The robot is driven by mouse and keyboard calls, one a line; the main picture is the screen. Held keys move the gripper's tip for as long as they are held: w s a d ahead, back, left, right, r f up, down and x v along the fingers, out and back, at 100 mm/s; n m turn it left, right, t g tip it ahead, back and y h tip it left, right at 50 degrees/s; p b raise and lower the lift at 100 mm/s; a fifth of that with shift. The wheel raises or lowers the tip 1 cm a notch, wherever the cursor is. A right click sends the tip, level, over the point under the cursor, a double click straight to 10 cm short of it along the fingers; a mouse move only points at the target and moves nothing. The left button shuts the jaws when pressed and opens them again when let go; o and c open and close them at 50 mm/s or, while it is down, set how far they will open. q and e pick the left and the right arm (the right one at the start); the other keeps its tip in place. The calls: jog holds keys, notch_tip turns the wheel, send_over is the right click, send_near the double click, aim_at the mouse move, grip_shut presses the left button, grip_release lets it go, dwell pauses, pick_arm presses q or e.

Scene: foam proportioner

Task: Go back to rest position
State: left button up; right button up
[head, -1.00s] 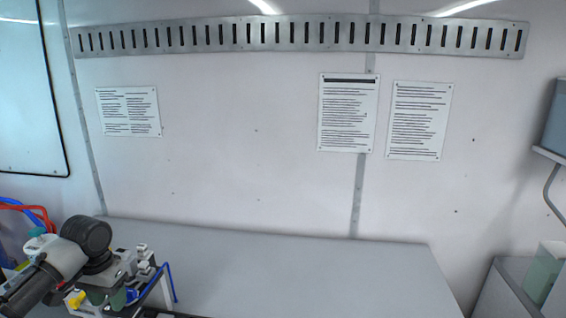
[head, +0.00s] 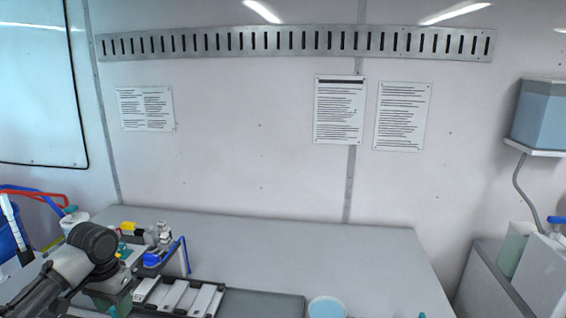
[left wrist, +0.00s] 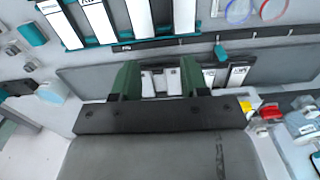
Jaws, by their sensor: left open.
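My left arm comes in at the lower left of the head view, over the left end of the grey worktop (head: 300,250). My left gripper (head: 112,298) has dark green fingers, partly cut off and hard to make out there. In the left wrist view the two green fingers of the left gripper (left wrist: 158,80) are spread apart with nothing held between them. White strips lie beyond the fingertips, in a dark tray. My right gripper is in neither view.
A device with a blue handle (head: 165,256) stands beside my left arm. A tray of white strips (head: 180,298) and a round light-blue dish (head: 327,307) are at the worktop's front. A blue tank (head: 540,122) hangs at right. The worktop's middle is clear.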

pick_arm(q)
jog(key=s+d+f+m+t+h, duration=0.1)
jog(key=s+d+f+m, duration=0.1)
jog(key=s+d+f, duration=0.5)
jog(key=s+d+f+m, duration=0.1)
jog(key=s+d+f, duration=0.3)
jog(key=d+f, duration=0.4)
jog(key=s+d+r+n+t, duration=0.1)
jog(key=s+r+n+t, duration=0.15)
jog(key=s, duration=1.65)
notch_tip(320, 180, down, 32)
jog(key=g+b, duration=0.1)
jog(key=b, duration=0.5)
jog(key=s+a+f+g+y+b, duration=0.1)
jog(key=s+a+f+b, duration=0.2)
jog(key=s+f, duration=1.4)
notch_tip(320, 180, down, 4)
jog(key=shift+b, duration=0.5)
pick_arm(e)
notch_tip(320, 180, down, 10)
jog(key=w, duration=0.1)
